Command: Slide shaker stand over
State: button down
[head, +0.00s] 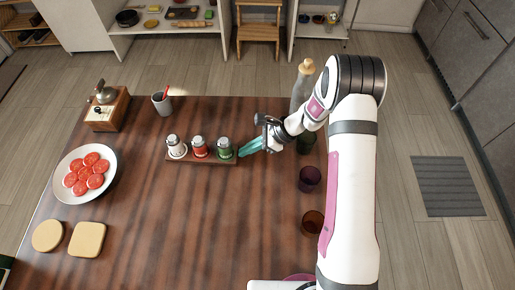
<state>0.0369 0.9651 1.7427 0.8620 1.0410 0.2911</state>
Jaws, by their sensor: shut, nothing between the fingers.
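The shaker stand (206,157) is a low wooden tray near the back middle of the table in the head view. It bears a white shaker (176,147), a red shaker (199,147) and a green shaker (224,148), all upright in a row. My gripper (243,153) is shut and empty, with its teal fingers at the stand's right end beside the green shaker. The fingertips are at or very close to the stand's end; I cannot tell whether they touch it.
A grey cup (161,104) and a wooden grinder (106,110) stand to the back left. A plate of tomato slices (66,191) is at the left. A bottle (301,86) and dark glasses (309,179) line the right edge. The table's middle front is clear.

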aim_at(227, 140)
jog(key=a, duration=1.2)
jog(key=shift+s+a, duration=0.1)
jog(key=shift+a, duration=0.15)
jog(key=shift+d, duration=0.1)
jog(key=v, duration=0.9)
jog(key=shift+d+r, duration=0.15)
jog(key=shift+r, duration=0.05)
jog(key=shift+d+r, duration=0.2)
jog(key=shift+r, duration=0.1)
jog(key=s+d+r+n+h, duration=0.2)
jog(key=s+d+r+n, duration=0.35)
jog(key=s+r, duration=0.5)
jog(key=s+d+r+n+h, duration=0.1)
jog(key=s+d+n+h, duration=0.1)
jog(key=s+d, duration=0.3)
jog(key=s+d+r+n+h, duration=0.2)
jog(key=s+d+n, duration=0.3)
jog(key=s, duration=0.7)
jog(key=shift+s+d+r+h, duration=0.15)
jog(key=shift+d+h, duration=0.2)
jog(key=shift+h, duration=0.25)
